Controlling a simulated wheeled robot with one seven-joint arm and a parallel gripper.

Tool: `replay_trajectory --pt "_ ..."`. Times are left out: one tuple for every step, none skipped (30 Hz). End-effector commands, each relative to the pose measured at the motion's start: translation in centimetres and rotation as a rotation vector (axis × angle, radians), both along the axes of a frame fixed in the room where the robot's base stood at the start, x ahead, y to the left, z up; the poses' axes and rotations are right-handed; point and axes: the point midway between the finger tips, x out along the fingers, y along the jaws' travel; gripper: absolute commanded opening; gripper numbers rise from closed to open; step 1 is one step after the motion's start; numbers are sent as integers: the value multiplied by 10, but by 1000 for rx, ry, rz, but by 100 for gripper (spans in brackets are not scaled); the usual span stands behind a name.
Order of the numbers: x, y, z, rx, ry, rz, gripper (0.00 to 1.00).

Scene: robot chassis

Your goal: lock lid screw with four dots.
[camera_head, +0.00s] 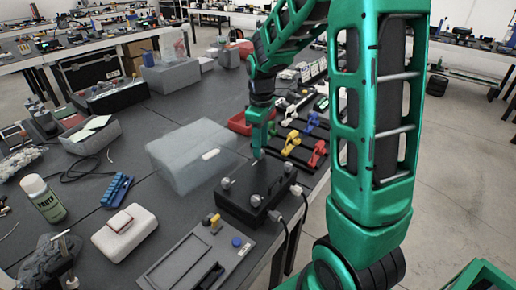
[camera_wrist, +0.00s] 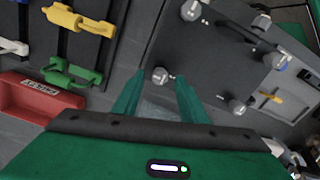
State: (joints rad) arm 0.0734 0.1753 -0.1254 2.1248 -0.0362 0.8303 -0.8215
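The black box (camera_head: 256,188) with a dark lid stands near the table's right edge; its lid (camera_wrist: 222,58) fills the upper right of the wrist view. Grey round-headed screws sit near the lid's corners: one at the top (camera_wrist: 190,11), one at the upper right (camera_wrist: 262,22), one at the lower right (camera_wrist: 238,107) and one at the left (camera_wrist: 160,73). Small pale marks lie beside them, too small to count. My gripper (camera_wrist: 160,80) is open and points down at the lid, with the left screw showing between its fingertips. In the head view my gripper (camera_head: 257,156) hides that corner; contact is unclear.
A translucent box (camera_head: 185,160) stands left of the black box. A grey panel (camera_head: 200,262) with knobs lies in front. Coloured clamps (camera_head: 290,143) and a red bin (camera_head: 241,123) are behind. Cables run off the black box's right side.

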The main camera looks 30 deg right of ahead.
Motion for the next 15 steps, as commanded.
replay_trajectory --pt "-1 0 -6 0 3 0 39" --pt "0 0 -8 0 1 0 39" --pt "0 0 -11 0 1 -1 39" --pt "0 0 -13 0 1 -1 39" --pt "0 0 -14 0 1 -1 39" --pt "0 0 -15 0 0 -1 39" --pt "0 0 -16 0 0 -1 39" --pt "0 0 -16 0 0 -1 39" --pt "0 0 -16 0 0 -1 39" --pt "0 0 -16 0 0 -1 39" --pt "0 0 -16 -1 -1 -1 39" --pt "0 0 -16 0 -1 -1 39" --pt "0 0 -16 0 0 -1 39" --pt "0 0 -16 0 0 -1 39" --pt "0 0 -16 0 0 -1 37"
